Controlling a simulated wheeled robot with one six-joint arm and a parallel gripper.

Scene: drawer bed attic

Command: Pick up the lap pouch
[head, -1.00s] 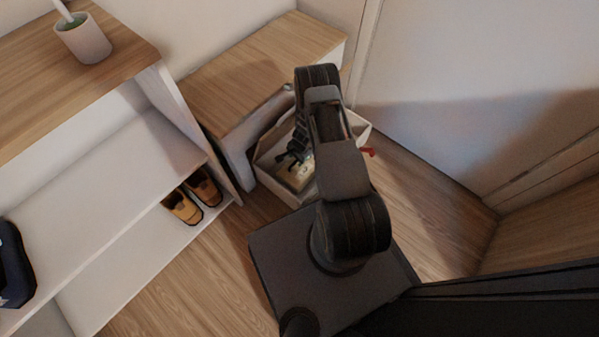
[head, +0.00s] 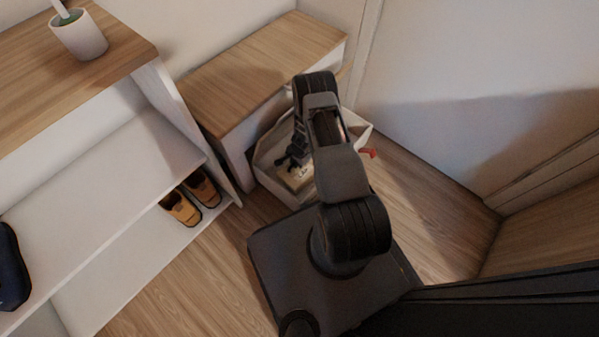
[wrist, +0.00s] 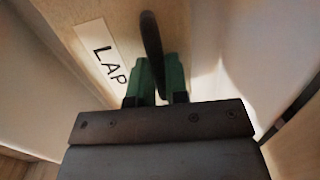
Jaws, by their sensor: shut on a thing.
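My gripper (wrist: 157,82) reaches into the open white drawer (head: 279,187) and is shut. In the wrist view, two green pieces show at its black fingers, with a slim dark thing between them, seen edge-on, which I take for the lap pouch (wrist: 151,40). Beside it, a white label (wrist: 101,58) reading "LAP" lies on a light wood-coloured surface. In the head view my arm covers much of the drawer; the gripper (head: 294,163) shows only as a dark shape inside, and I cannot make out the pouch there.
The drawer stands by a wood-topped bench (head: 262,75). A red thing (head: 368,153) shows at its right side. White shelves (head: 120,170) at left hold tan shoes (head: 190,200) and a dark blue item (head: 10,268). A potted plant (head: 79,36) stands on top. Walls close in at right.

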